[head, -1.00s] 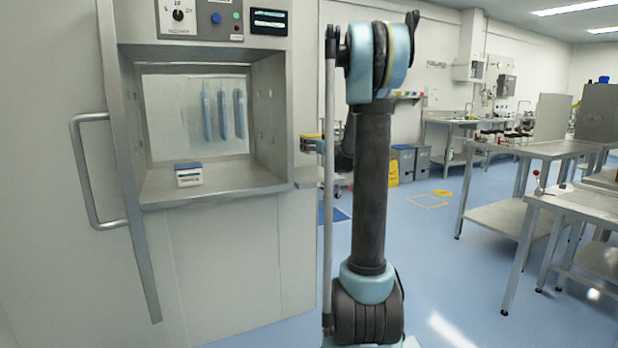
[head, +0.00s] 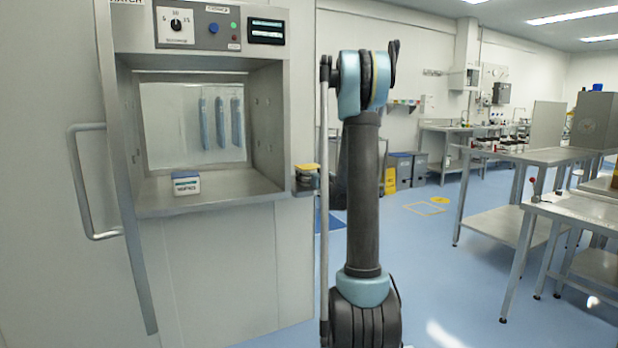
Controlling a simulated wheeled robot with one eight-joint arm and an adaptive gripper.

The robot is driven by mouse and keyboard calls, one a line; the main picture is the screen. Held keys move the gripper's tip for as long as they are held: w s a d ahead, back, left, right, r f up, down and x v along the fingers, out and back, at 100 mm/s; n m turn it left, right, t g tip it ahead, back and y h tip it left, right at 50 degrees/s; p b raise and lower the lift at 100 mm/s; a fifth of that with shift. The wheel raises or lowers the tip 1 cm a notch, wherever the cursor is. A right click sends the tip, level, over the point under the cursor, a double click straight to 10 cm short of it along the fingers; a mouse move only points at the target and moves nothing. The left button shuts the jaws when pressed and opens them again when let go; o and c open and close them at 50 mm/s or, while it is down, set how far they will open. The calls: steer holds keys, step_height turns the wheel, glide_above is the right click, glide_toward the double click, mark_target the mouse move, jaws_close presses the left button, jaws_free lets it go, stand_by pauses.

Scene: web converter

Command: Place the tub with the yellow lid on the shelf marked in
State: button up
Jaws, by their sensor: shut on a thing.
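The tub with the yellow lid (head: 307,167) is small in view, just right of the hatch's front corner and left of my arm. My gripper (head: 304,182) is shut on it and holds it upright at about the height of the hatch floor. My arm partly hides the gripper, and the finger contact is too small to see clearly. No shelf with a readable "in" mark shows.
A wall hatch (head: 210,203) stands open at left, with a blue-lidded white tub (head: 187,187) on its floor. The hatch door with its handle (head: 77,185) swings out left. Steel tables (head: 520,150) stand right. Blue floor between is clear.

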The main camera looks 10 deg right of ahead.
steer(key=o, duration=1)
steer(key=shift+o, duration=0.2)
